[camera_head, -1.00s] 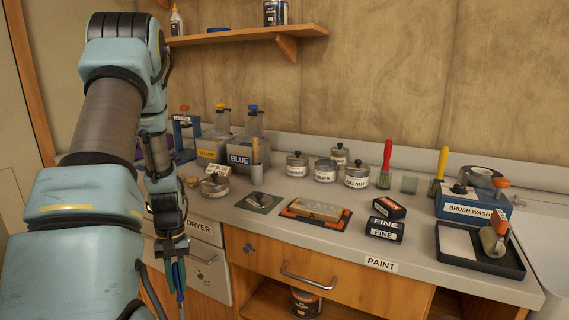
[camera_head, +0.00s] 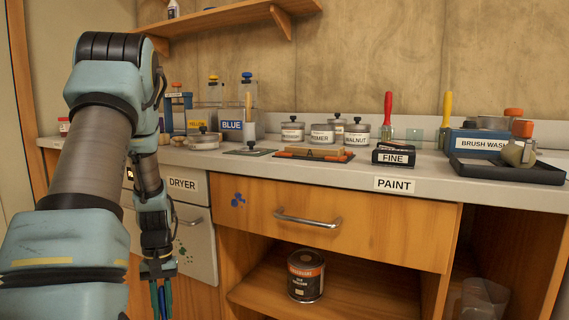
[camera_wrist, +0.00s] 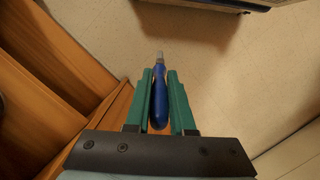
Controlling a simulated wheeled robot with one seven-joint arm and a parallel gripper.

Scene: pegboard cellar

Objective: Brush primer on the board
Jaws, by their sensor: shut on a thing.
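My gripper (camera_head: 161,296) hangs in front of the drawers at the lower left, well away from the counter top. In the wrist view my gripper (camera_wrist: 160,98) is shut on a blue-handled tool (camera_wrist: 159,104) with a narrow pale tip; its kind is unclear. The board (camera_head: 311,153), a small wooden piece, lies on an orange and dark holder (camera_head: 334,158) on the counter. Behind it stands a lidded tin (camera_head: 322,135) whose partly legible label seems to read PRIMER.
Other lidded tins, including WALNUT (camera_head: 356,138), stand alongside. A FINE block (camera_head: 393,158) and a dark tray (camera_head: 500,172) are to the right. The drawer handle (camera_head: 308,219) juts out. A dark can (camera_head: 306,276) stands on the open shelf below.

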